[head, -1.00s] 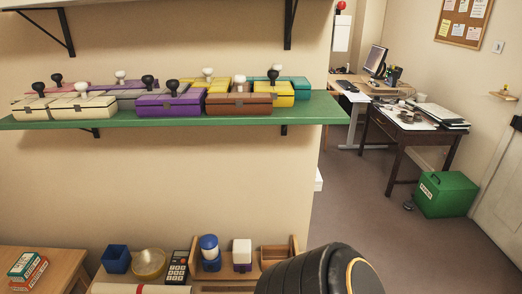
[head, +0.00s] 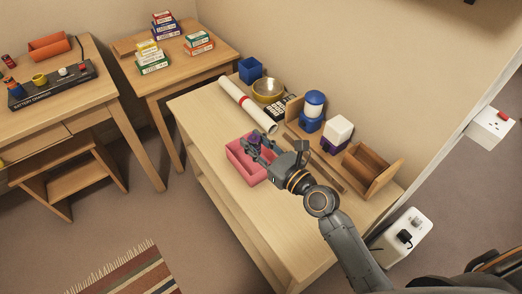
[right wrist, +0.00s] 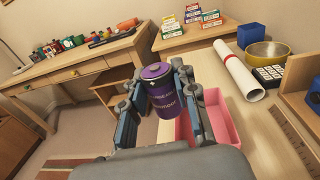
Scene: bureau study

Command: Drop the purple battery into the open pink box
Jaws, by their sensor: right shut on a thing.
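The open pink box (head: 240,165) stands on the light wooden table in the middle of the head view. My right gripper (head: 258,143) is over the box and shut on the purple battery (right wrist: 158,92). In the right wrist view the battery is upright between the two fingers, in front of the pink box (right wrist: 222,122). In the head view the battery (head: 254,138) is small and partly hidden by the fingers. I cannot tell how high it is above the box floor. My left gripper is not in view.
A charger strip (head: 50,85) lies on the left desk. The table's front left part is bare.

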